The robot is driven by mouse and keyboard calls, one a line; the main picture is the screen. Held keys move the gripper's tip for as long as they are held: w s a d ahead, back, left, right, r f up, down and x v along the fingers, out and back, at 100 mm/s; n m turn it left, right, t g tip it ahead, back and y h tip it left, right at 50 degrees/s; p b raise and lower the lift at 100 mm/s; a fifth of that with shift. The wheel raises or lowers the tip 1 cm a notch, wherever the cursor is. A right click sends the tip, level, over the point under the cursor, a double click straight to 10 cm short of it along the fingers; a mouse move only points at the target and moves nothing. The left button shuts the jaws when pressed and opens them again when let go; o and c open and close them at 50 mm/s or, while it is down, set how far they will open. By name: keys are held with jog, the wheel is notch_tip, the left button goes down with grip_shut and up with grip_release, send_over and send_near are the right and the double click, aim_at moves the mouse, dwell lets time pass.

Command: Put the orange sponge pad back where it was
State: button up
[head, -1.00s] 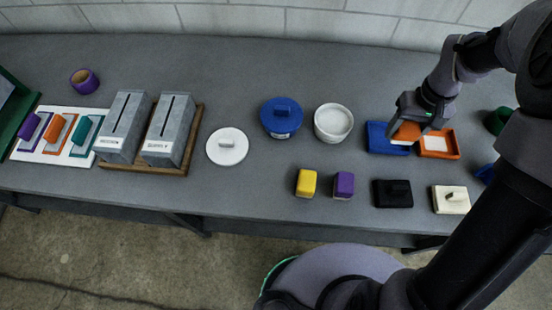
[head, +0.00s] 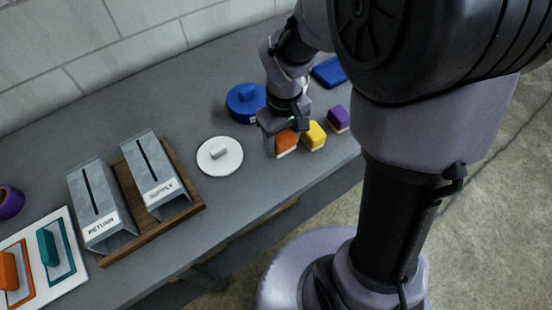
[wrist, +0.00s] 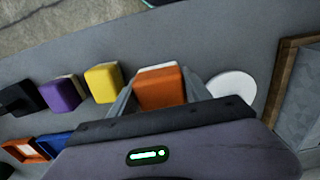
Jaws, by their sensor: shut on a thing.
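The orange sponge pad (head: 287,141) is a small block with a pale underside, held between the fingers of my gripper (head: 282,135). In the wrist view, the pad (wrist: 161,90) sits between the two fingers. It is in the row of the yellow pad (head: 314,136) and purple pad (head: 338,118), just left of the yellow one in the head view. I cannot tell whether it touches the table. The wrist view shows the orange tray (wrist: 12,149) and part of the blue tray (wrist: 52,144).
The table's front edge (head: 250,222) is close.

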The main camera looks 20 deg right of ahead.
aim_at(282, 159)
jog(key=shift+a+f+b, duration=0.1)
jog(key=shift+f+b, duration=0.95)
jog(key=shift+f, duration=1.55)
jog(key=o, duration=1.2)
jog(key=shift+r, duration=0.1)
jog(key=shift+r, duration=0.1)
notch_tip(282, 159, up, 12)
jog(key=p, duration=0.6)
jog(key=shift+r, duration=0.15)
jog(key=s+a+r+m+t+y, duration=0.1)
jog(key=s+a+r+m+t, duration=0.1)
jog(key=s+r, duration=0.4)
jog(key=s+a+r+m+t+y, duration=0.1)
jog(key=s+a+r+m+t, duration=0.1)
jog(key=s+r+m, duration=0.3)
jog(key=shift+s+r+m+t, duration=0.4)
jog(key=shift+s+m+t, duration=0.1)
jog(key=shift+s+t, duration=0.4)
